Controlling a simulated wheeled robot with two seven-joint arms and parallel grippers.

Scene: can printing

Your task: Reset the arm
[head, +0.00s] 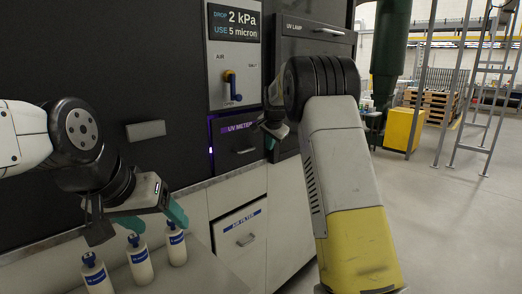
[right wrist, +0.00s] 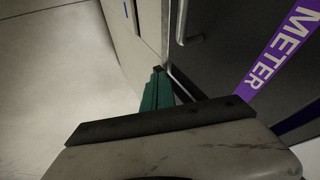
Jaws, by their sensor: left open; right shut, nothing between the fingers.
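My left gripper (head: 138,215) is in the head view at the lower left, open, its fingers apart just above the white bottles (head: 140,262). No bottle is visibly held. My right arm reaches up in front of the cabinets. My right gripper (head: 272,138) is partly hidden behind its own wrist, close in front of the purple-labelled UV meter drawer (head: 238,150). In the right wrist view its teal fingers (right wrist: 157,90) are together and empty, beside a metal handle (right wrist: 190,25) and the purple METER label (right wrist: 270,62).
Several bottles with blue labels stand on a grey counter (head: 200,280). An air filter drawer (head: 240,235) is below the panel, and a UV lamp unit (head: 315,35) is above. A yellow bin (head: 402,130) and ladder stand behind at right. The floor (head: 460,220) at right is clear.

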